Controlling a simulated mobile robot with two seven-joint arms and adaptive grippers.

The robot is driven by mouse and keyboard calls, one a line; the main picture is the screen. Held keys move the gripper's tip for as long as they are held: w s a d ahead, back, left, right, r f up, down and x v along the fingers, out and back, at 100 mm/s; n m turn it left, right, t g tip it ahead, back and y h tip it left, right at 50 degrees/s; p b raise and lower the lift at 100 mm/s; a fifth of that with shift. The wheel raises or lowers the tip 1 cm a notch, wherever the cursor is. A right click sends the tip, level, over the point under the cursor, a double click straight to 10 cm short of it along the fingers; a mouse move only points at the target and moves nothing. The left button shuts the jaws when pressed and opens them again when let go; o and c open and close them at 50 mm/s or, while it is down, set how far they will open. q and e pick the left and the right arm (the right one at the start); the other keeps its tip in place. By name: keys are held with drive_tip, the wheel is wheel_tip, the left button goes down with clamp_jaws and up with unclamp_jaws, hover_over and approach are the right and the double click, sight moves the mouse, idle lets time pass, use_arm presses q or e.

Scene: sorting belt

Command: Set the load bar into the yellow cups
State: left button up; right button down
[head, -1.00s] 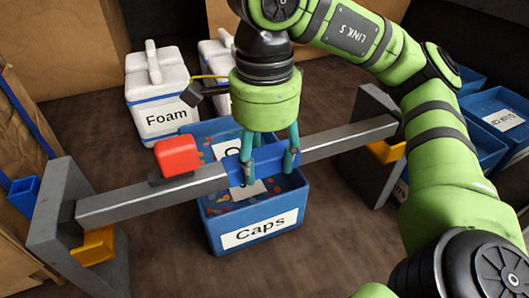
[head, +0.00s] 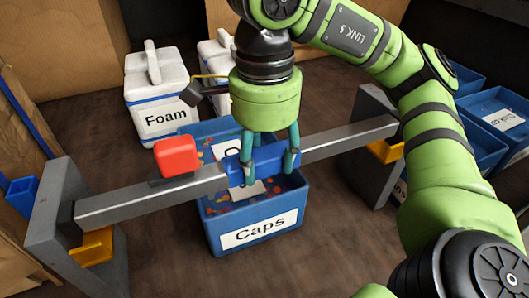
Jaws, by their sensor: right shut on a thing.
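The load bar (head: 345,139) is a long grey bar with a blue grip sleeve (head: 262,163) at its middle and a red block (head: 176,156) on its left part. My right gripper (head: 264,165) is shut on the blue sleeve from above. The bar spans between two grey stands. Its left end is just above the left yellow cup (head: 92,247) on the left stand (head: 55,215). Its right end is over the right yellow cup (head: 386,150) on the right stand (head: 368,125). I cannot tell whether either end touches its cup. My left gripper is not in view.
A blue bin (head: 259,234) labelled "Caps" stands under the bar's middle. A white box (head: 160,95) labelled "Foam" stands behind it, beside another white box (head: 218,48). Blue bins (head: 497,115) stand at the right. The brown floor in front is clear.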

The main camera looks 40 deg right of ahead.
sight(265, 175)
drive_tip(key=shift+f+b, duration=2)
drive_tip(key=shift+f, duration=0.25)
drive_tip(key=shift+c, duration=1.9)
unclamp_jaws()
drive_tip(key=shift+s, duration=0.1)
drive_tip(key=shift+f, duration=0.1)
wheel_tip(265, 175, up, 12)
drive_tip(key=shift+r, duration=0.15)
